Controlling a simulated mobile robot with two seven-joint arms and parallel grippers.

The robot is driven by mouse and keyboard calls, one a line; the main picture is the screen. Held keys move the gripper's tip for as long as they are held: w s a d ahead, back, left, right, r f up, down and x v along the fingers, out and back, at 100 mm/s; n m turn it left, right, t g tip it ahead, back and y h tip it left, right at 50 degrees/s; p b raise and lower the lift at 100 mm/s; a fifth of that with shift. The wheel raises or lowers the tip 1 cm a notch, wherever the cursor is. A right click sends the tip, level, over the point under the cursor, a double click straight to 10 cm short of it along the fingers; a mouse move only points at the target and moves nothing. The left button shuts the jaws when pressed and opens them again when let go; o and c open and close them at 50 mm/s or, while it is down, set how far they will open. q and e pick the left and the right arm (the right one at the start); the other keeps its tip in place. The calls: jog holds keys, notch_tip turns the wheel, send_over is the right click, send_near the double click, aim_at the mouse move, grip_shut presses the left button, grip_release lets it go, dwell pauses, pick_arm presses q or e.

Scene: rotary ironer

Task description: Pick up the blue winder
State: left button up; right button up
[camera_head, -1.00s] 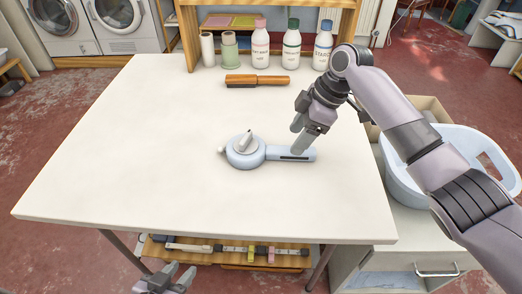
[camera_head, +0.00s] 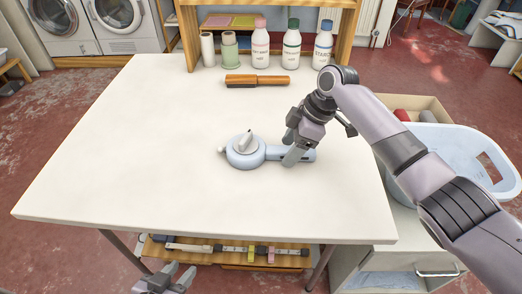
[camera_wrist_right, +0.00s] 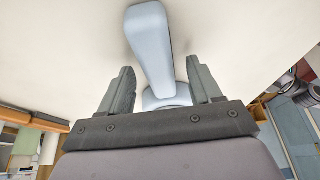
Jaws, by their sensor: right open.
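The blue winder (camera_head: 245,152) lies on the white table (camera_head: 150,140), with its round body to the left, a grey crank on top and its flat arm pointing right. My right gripper (camera_head: 287,154) is over that flat arm, with its fingers open. In the right wrist view the winder's arm (camera_wrist_right: 150,45) runs between the two spread fingers (camera_wrist_right: 160,88), and the round body is partly hidden behind the gripper. I cannot tell whether the fingers touch it. My left gripper (camera_head: 166,279) is low, in front of the table's near edge, with its fingers apart.
A wooden brush (camera_head: 257,81) lies behind the winder. Several bottles (camera_head: 292,45) and thread spools (camera_head: 229,48) stand along the back. A light blue basket (camera_head: 455,150) is at the right of the table. The table's left half is clear.

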aim_at(284, 148)
grip_shut()
dwell(0.3)
notch_tip(284, 148, up, 10)
jog(key=shift+r, duration=0.25)
jog(key=shift+f, duration=0.1)
dwell(0.3)
notch_tip(284, 148, down, 7)
jog(key=shift+f, duration=0.15)
dwell(0.4)
jog(key=shift+f, duration=1.3)
